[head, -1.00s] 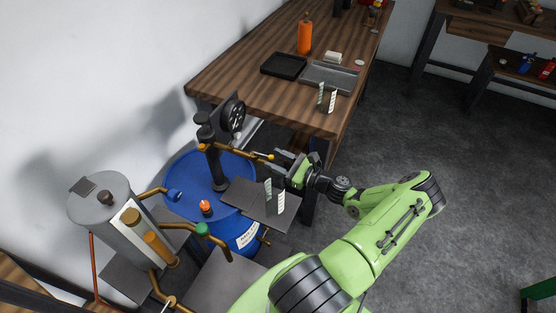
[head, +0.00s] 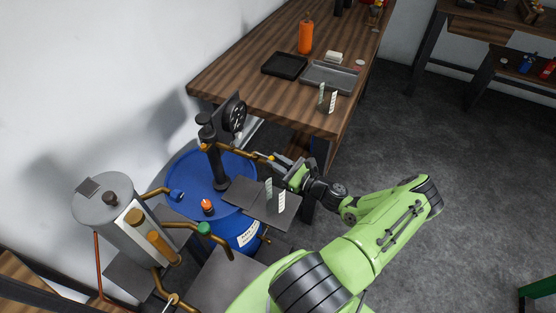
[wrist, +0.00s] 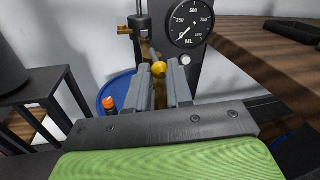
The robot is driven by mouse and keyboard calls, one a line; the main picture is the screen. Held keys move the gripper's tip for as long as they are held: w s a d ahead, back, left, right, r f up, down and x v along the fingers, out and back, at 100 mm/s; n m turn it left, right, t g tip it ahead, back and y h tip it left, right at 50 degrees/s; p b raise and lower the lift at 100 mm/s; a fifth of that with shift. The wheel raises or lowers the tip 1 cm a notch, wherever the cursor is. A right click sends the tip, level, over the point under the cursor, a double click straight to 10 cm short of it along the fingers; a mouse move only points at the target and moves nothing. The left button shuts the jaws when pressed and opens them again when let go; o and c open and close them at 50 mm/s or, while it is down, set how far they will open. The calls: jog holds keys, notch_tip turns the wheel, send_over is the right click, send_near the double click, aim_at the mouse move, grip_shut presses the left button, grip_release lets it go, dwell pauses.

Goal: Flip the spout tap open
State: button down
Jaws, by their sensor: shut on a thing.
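A brass spout (head: 232,149) reaches right from a dark pump post (head: 213,160) on a blue drum (head: 180,180). The spout tap is at its right end, with a yellow ball (wrist: 158,69) showing in the wrist view. My gripper (head: 276,161) is at this end of the spout. In the wrist view its two grey fingers (wrist: 159,84) stand on either side of the tap, and it is shut on it. The fingers hide part of the tap, so I cannot tell how far it is turned.
A round ML dial (wrist: 187,24) is mounted behind the spout. A wooden table (head: 245,85) with trays and an orange bottle (head: 305,38) stands behind my gripper. A grey plate (head: 258,207) with small upright strips is below. A grey tank (head: 105,215) with brass pipes stands at the left.

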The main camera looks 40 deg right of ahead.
jog(key=c, duration=1)
grip_release()
jog(key=s, duration=0.5)
jog(key=s+d, duration=0.1)
jog(key=s, duration=0.4)
jog(key=s+d+b, duration=0.1)
jog(key=s, duration=0.4)
jog(key=shift+s, duration=0.35)
jog(key=w+a+r+n+g+y, duration=0.2)
jog(key=w+a+r+n+g, duration=0.3)
jog(key=a+n+g, duration=0.4)
jog(key=w+a+r+n+g+y, duration=0.1)
jog(key=w+a+r+n+g, duration=0.2)
jog(key=a+r+n+g, duration=0.6)
jog(key=s+a+r+n+t+h, duration=0.1)
jog(key=s+a+r+n+t, duration=0.1)
jog(key=s+a+r+n, duration=0.1)
jog(key=s+a+r+n+t+h, duration=0.2)
jog(key=s+a+r+n, duration=0.1)
jog(key=r+n, duration=0.2)
jog(key=s+a+r+n+t+h, duration=0.1)
jog(key=s+a+r+n+h, duration=0.1)
jog(key=n, duration=0.4)
jog(key=shift+s+a+r+t, duration=0.4)
jog(key=shift+s+a+r, duration=0.4)
jog(key=shift+a+r, duration=0.25)
